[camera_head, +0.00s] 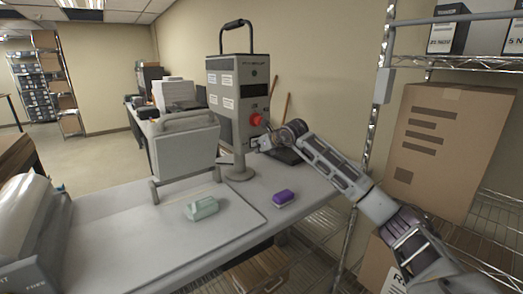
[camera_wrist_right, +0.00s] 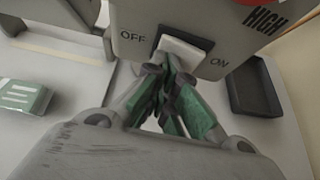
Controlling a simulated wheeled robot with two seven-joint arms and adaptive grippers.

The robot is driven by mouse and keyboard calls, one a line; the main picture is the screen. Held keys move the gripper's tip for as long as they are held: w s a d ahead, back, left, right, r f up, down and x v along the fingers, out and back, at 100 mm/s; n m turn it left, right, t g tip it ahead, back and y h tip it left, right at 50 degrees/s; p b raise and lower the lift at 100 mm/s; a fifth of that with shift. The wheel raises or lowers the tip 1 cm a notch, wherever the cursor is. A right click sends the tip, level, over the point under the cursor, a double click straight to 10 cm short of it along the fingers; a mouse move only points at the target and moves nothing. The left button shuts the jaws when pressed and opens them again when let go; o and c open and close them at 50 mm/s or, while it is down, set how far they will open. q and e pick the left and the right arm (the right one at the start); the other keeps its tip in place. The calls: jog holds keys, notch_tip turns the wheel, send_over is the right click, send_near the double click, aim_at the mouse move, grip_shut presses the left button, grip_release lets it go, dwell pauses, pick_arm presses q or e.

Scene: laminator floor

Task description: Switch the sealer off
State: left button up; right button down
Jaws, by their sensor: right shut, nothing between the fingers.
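The sealer (camera_head: 238,98) is a grey upright box with a black top handle and a red knob (camera_head: 256,119), standing on a post at the back of the table. In the right wrist view its lower face (camera_wrist_right: 205,18) carries a white rocker switch (camera_wrist_right: 184,48) between the words OFF on the left and ON on the right. My right gripper (camera_head: 262,145) is shut and empty. In the right wrist view its fingertips (camera_wrist_right: 168,66) are right at the rocker, partly covering it; I cannot tell contact or which side is pressed. My left gripper is not in view.
A grey panel with a handle (camera_head: 185,150) stands left of the sealer. A dark tray (camera_wrist_right: 254,88) lies beyond it. A wire shelf with boxes (camera_head: 445,140) is close on the right.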

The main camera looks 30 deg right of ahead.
jog(key=shift+a+r, duration=0.25)
